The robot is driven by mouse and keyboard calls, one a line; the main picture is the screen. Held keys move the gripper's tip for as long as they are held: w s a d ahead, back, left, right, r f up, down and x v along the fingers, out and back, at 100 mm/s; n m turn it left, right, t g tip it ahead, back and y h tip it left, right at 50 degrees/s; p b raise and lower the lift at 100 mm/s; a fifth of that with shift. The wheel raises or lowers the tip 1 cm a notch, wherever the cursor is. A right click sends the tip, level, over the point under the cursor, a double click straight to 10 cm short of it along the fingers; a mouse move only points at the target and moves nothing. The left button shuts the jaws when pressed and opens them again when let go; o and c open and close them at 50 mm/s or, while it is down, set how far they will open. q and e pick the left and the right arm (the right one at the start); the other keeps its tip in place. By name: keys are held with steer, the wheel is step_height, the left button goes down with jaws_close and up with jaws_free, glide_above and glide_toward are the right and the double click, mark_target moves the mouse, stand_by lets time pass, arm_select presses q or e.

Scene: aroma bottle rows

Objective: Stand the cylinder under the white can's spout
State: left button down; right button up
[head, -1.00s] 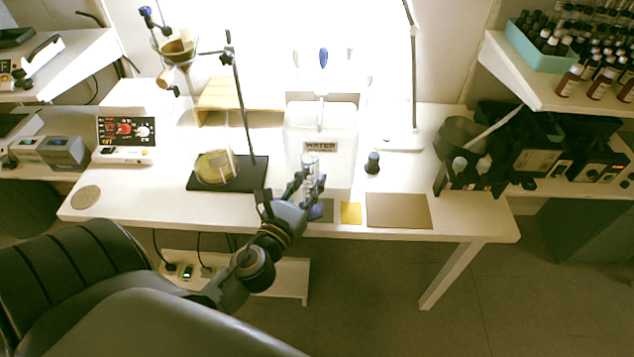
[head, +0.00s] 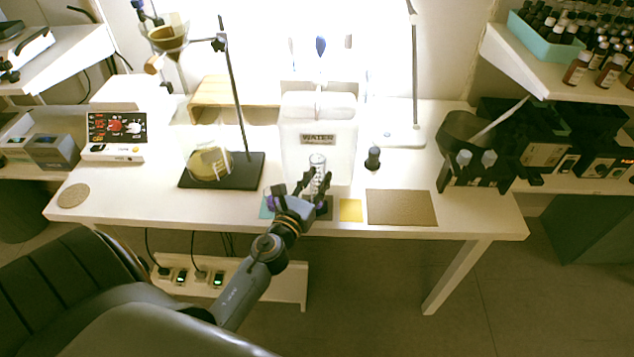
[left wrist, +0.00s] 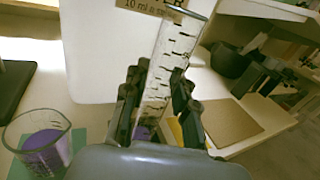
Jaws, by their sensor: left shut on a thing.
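The white can (head: 318,165) with a WATER label stands at the middle of the table. My left gripper (head: 314,184) is shut on the clear graduated cylinder (head: 317,163) in front of the can. In the left wrist view the cylinder (left wrist: 168,65) stands up between the fingers (left wrist: 155,105) and overlaps the can (left wrist: 95,60) and its label. The cylinder looks roughly upright in the head view; whether its base touches the table is hidden. I cannot make out the can's spout clearly. My right gripper is not in view.
A beaker of purple liquid (left wrist: 45,150) stands on a teal mat, close left of my left gripper. A yellow mat (head: 350,210) and a brown mat (head: 402,207) lie to the right. A dark small bottle (head: 373,158) stands right of the can. A stand (head: 252,165) is on the left.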

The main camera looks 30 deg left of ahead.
arm_select(q)
steer(key=shift+f, duration=0.25)
steer(key=c, duration=1.1)
jaws_free()
steer(key=shift+r, duration=0.1)
steer(key=shift+o, duration=0.2)
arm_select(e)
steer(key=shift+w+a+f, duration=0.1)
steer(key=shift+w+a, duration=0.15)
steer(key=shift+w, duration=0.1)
arm_select(q)
steer(key=shift+r, duration=0.3)
steer(key=s+d+b, duration=0.2)
steer(key=s+b, duration=0.2)
steer(key=s, duration=0.8)
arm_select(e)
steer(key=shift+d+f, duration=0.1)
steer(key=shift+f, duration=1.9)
arm_select(q)
steer(key=shift+f, duration=0.2)
